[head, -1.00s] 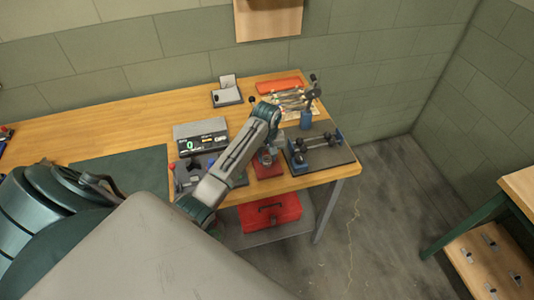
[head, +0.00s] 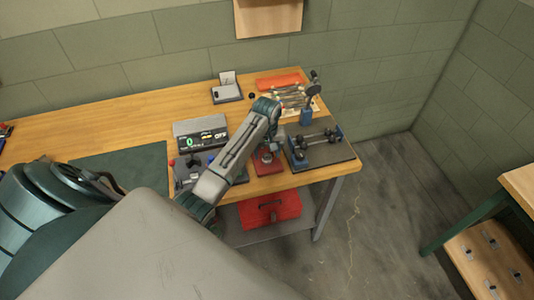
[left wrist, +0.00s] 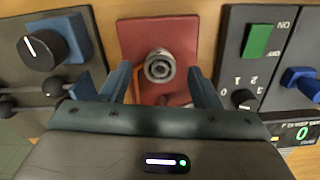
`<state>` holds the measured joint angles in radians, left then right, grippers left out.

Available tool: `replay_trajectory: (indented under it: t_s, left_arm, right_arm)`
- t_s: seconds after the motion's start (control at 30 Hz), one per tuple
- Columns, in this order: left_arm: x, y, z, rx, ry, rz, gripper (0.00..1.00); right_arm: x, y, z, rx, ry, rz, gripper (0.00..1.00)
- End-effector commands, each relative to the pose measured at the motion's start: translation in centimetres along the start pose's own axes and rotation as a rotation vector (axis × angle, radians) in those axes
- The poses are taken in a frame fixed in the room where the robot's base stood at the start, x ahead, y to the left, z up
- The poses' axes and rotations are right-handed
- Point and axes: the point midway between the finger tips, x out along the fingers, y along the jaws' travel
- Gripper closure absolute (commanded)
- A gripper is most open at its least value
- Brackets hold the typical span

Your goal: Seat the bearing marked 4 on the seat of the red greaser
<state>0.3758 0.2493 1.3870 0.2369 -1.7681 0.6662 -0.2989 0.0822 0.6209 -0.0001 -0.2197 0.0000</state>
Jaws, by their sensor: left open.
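The red greaser (left wrist: 183,32) lies straight ahead in the left wrist view, a red plate with a round grey metal part (left wrist: 159,66) standing on it. I cannot tell whether this part is the bare seat or a bearing on it, and no mark 4 is legible. My left gripper (left wrist: 160,84) is open, its two blue fingers on either side of the grey part with gaps. In the head view the greaser (head: 266,167) shows near the bench's front edge, partly behind my left arm, which hides most of the gripper. My right gripper is not in view.
A dark fixture with a bar and black knobs (head: 316,140) stands right of the greaser. A switch panel (left wrist: 238,55) stands on its other side, with a digital display box (head: 200,134) behind. A red toolbox (head: 268,210) sits on the shelf below. The green mat (head: 125,170) is clear.

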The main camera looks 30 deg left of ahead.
Motion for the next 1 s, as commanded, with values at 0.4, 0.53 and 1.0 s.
replay_trajectory:
  t_s: [0.4, 0.53, 1.0]
  left_arm:
    - [-8.5, 0.0, 0.0, 0.001, 0.003, 0.000, 0.43]
    - [-9.6, 0.0, 0.0, 0.000, 0.001, 0.000, 0.43]
    - [-10.0, 0.0, 0.0, 0.000, 0.001, 0.000, 0.43]
  right_arm:
    - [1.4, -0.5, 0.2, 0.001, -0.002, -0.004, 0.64]
    - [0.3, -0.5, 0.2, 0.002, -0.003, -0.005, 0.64]
    - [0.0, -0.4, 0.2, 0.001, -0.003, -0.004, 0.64]
